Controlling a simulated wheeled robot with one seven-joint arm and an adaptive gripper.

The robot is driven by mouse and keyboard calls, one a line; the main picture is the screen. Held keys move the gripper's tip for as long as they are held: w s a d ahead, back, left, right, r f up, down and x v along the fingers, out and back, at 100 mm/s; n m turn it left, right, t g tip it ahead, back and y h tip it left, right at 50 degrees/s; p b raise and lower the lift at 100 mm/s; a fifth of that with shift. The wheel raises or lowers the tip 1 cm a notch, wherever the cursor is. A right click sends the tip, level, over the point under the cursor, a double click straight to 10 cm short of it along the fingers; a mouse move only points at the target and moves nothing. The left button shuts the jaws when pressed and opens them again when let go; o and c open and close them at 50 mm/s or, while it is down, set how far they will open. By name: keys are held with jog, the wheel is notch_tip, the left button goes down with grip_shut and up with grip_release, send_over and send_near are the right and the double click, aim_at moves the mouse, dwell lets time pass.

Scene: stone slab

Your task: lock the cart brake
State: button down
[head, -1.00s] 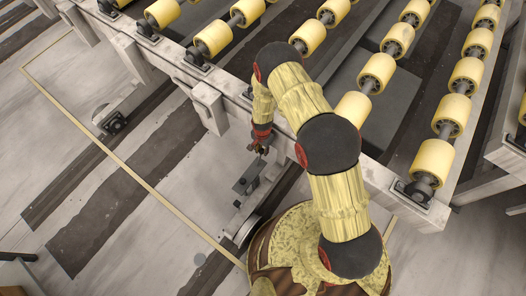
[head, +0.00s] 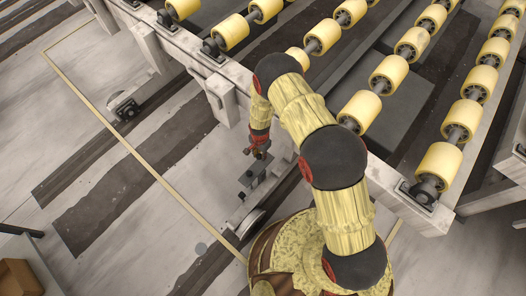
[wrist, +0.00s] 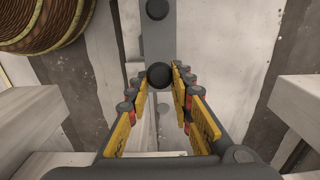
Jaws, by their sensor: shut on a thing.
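The cart (head: 225,68) is a pale, worn frame with rows of yellow rollers. Low at its near side a grey bracket with a brake lever (head: 254,176) sits by a wheel (head: 249,222). In the wrist view a grey bar (wrist: 158,35) with a round dark knob (wrist: 159,75) runs up the middle. My gripper (wrist: 157,80) has its yellow fingers on either side of this knob, shut on it. In the head view my gripper (head: 257,151) points down just above the bracket; the exact contact is too small to see there.
Another caster wheel (head: 124,106) stands farther left under the cart. A yellow floor line (head: 140,158) crosses the floor on the left. A brown box (head: 18,278) is at the lower left corner. The floor between is clear.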

jog(key=shift+s+a+f, duration=0.2)
jog(key=shift+s+a, duration=0.2)
jog(key=shift+s, duration=0.15)
jog(key=c, duration=1.8)
grip_release()
jog(key=shift+a, duration=0.2)
jog(key=shift+o, duration=1.1)
jog(key=shift+d, duration=0.1)
jog(key=shift+w, duration=0.1)
jog(key=shift+r, duration=0.1)
jog(key=shift+w+r, duration=0.1)
jog(key=shift+r, duration=0.15)
notch_tip(320, 180, up, 11)
jog(key=shift+r, duration=0.2)
